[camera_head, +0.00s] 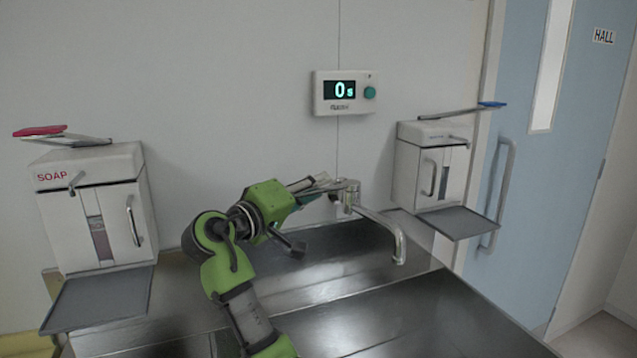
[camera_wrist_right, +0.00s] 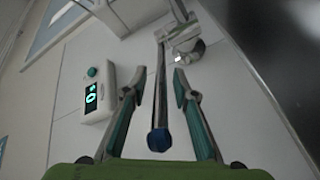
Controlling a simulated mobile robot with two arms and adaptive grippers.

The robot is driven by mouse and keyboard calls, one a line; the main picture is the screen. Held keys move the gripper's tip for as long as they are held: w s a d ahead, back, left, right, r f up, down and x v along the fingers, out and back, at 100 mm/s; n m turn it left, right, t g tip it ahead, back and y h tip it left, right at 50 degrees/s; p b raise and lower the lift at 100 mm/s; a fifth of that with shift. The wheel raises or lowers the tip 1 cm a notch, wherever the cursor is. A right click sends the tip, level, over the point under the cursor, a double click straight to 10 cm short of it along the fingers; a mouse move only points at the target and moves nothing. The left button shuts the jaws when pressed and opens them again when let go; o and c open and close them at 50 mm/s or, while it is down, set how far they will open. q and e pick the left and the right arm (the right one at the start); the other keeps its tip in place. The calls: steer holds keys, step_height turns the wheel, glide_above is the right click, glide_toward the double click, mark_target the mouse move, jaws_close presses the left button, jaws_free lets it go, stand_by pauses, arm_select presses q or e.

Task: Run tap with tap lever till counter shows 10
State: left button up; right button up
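The tap (camera_head: 348,195) stands at the back of the steel sink, its spout (camera_head: 398,245) bending down to the right; I see no water under it. My right gripper (camera_head: 318,186) is just left of the tap body. In the right wrist view, the tap lever (camera_wrist_right: 160,95), a thin bar with a blue tip (camera_wrist_right: 158,140), runs between the two fingers of my right gripper (camera_wrist_right: 157,88), which stand open with gaps beside it. In the head view the gripper hides most of the lever. The counter (camera_head: 343,91) on the wall reads 0 s. My left gripper is not in view.
A soap dispenser (camera_head: 92,172) with a red-tipped lever (camera_head: 40,131) hangs at left over a grey tray (camera_head: 100,298). A second dispenser (camera_head: 431,132) with a blue-tipped lever (camera_head: 492,104) hangs right of the tap. A blue door (camera_head: 530,180) is at right.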

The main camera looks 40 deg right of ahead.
steer(key=shift+w+d, duration=0.2)
steer(key=shift+d, duration=0.45)
jaws_close()
steer(key=shift+f, duration=0.1)
